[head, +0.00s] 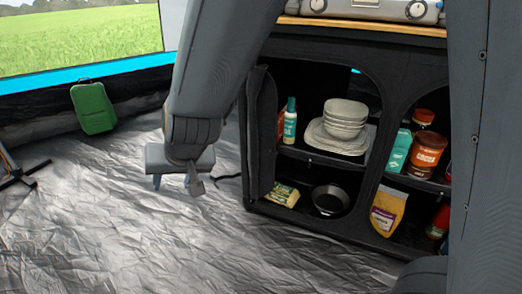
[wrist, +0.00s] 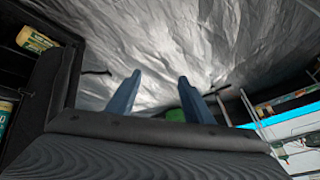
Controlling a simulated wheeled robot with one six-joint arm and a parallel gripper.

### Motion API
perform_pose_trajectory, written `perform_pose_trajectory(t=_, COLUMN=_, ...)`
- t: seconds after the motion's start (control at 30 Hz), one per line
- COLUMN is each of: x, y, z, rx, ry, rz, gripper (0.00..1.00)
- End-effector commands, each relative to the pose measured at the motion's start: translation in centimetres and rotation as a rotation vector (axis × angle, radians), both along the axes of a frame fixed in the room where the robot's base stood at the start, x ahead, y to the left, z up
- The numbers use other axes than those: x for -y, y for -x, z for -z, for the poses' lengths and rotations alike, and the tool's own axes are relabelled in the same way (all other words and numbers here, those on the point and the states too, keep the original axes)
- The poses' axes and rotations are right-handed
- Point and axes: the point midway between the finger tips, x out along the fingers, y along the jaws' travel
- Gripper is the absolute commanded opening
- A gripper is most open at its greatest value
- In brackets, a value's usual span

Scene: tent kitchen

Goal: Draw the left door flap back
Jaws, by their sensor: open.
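The left door flap (head: 260,130) is a dark fabric panel at the left edge of the black cabinet (head: 300,215). It stands out at the side of the left opening, and the shelves behind are exposed. It seems to show in the wrist view as a dark panel (wrist: 65,80) at the left. My gripper (head: 176,182) is left of the flap, apart from it, pointing down above the groundsheet. In the wrist view my gripper (wrist: 160,80) has its two fingers spread with nothing between them.
Bowls and plates (head: 345,118), a bottle (head: 290,120), a black pan (head: 330,200) and a yellow packet (head: 285,195) sit inside the left opening. A stove (head: 365,8) stands on top. A green case (head: 93,108) stands by the tent wall. The groundsheet (head: 120,230) is clear at front left.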

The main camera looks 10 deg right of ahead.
Motion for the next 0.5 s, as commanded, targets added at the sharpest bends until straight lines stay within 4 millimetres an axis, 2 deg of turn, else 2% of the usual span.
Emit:
perform_pose_trajectory(t=0.03, x=0.2, y=-2.8, z=1.5, rx=0.042, ry=-0.007, rz=0.061, gripper=0.47)
perform_pose_trajectory(t=0.13, x=1.4, y=-8.0, z=3.5, rx=0.149, ry=-0.016, rz=0.188, gripper=0.47)
perform_pose_trajectory(t=0.2, x=2.9, y=-11.4, z=4.9, rx=0.225, ry=-0.011, rz=0.278, gripper=0.47)
perform_pose_trajectory(t=0.27, x=4.5, y=-13.9, z=6.2, rx=0.292, ry=0.002, rz=0.352, gripper=0.47)
perform_pose_trajectory(t=0.4, x=9.2, y=-18.6, z=9.2, rx=0.457, ry=0.06, rz=0.523, gripper=0.47)
perform_pose_trajectory(t=0.5, x=13.2, y=-20.6, z=11.1, rx=0.579, ry=0.126, rz=0.638, gripper=0.47)
